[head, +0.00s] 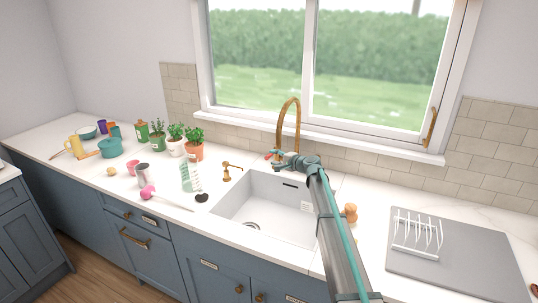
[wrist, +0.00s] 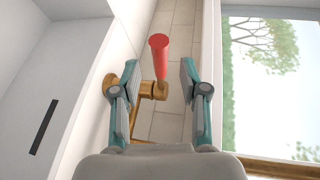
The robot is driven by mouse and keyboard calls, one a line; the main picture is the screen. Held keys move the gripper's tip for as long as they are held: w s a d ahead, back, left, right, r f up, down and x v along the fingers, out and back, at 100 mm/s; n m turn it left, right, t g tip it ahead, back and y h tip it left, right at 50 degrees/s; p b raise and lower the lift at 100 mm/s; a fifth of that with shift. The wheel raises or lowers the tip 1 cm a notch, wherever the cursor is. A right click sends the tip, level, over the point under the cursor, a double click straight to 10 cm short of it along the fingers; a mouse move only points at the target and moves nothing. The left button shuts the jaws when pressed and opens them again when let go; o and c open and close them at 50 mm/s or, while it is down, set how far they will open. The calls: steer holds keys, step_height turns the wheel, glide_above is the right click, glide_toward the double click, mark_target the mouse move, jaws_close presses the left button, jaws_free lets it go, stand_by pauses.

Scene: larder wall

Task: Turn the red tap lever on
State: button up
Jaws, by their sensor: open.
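The red tap lever (wrist: 160,58) shows in the wrist view as a red handle on a brass stem, between and beyond my open fingers. My gripper (wrist: 158,80) is open, with one finger on each side of the lever and brass fitting; I cannot tell whether either finger touches. In the head view my gripper (head: 283,158) is at the base of the curved brass tap (head: 297,110), behind the sink. A small bit of the red lever (head: 269,155) shows at the gripper's left there; my arm hides much of the tap base.
The white sink (head: 262,195) lies below my arm. The window (head: 330,70) and its sill are close behind the tap. Potted plants (head: 194,150), a teal pot (head: 110,147) and cups stand left; a dish rack (head: 418,236) on a grey mat is right.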

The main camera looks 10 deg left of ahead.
mark_target(269, 156)
steer(key=p+x, duration=0.1)
steer(key=x, duration=0.3)
steer(key=shift+w+a, duration=0.15)
jaws_close()
